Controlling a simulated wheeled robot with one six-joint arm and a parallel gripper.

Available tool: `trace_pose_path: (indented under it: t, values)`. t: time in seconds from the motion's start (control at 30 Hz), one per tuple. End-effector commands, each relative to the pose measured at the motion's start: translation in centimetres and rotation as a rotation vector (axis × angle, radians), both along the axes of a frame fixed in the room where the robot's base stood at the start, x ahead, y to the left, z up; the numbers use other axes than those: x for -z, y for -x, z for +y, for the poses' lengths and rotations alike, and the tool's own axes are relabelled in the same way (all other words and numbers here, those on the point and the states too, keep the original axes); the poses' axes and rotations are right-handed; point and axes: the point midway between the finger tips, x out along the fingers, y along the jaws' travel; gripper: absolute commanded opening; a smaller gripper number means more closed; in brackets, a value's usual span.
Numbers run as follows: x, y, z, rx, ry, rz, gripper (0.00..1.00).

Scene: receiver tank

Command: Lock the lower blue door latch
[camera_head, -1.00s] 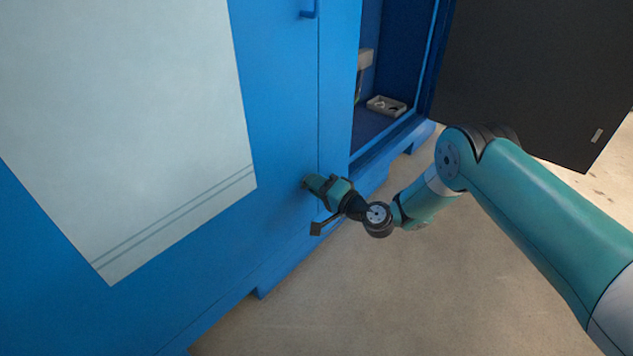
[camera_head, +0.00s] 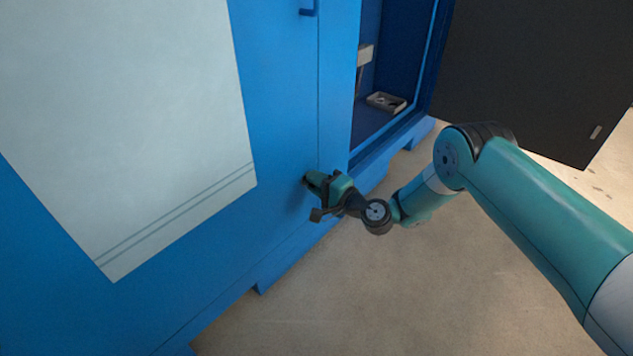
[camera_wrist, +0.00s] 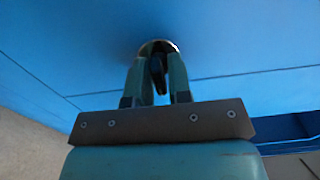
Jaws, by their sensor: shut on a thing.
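My gripper (camera_head: 309,180) is at the lower front of the blue cabinet door (camera_head: 285,110), close to the vertical seam. In the wrist view, the fingers of my gripper (camera_wrist: 158,72) are closed around a narrow dark piece, the lower door latch (camera_wrist: 157,68). A round, shiny rim (camera_wrist: 158,46) shows on the blue panel just beyond the fingertips. The fingers hide much of the latch, so its exact turn cannot be told. In the head view the latch is hidden by my gripper.
A blue handle (camera_head: 308,12) sits higher on the door. To the right, a cabinet compartment stands open with a grey tray (camera_head: 386,102) inside, and a dark door panel (camera_head: 540,80) swings out. A pale panel (camera_head: 130,130) covers the left. The floor in front is clear.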

Motion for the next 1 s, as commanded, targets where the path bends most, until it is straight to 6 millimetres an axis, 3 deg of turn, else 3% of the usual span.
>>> trace_pose_path:
  t: [0.13, 0.17, 0.2, 0.57, 0.9, 1.0]
  values:
    - [0.1, 0.1, 0.1, -0.003, 0.001, 0.002, 0.0]
    - [0.1, 0.1, 0.1, -0.003, 0.001, 0.002, 0.26]
    - [0.1, 0.1, 0.1, -0.003, 0.001, 0.002, 0.35]
    - [0.0, 0.3, -0.4, 0.0, 0.002, 0.001, 0.35]
    - [-0.8, 3.7, -4.7, 0.002, 0.002, 0.006, 0.35]
    - [-0.8, 3.7, -4.9, -0.001, 0.0, 0.0, 0.35]
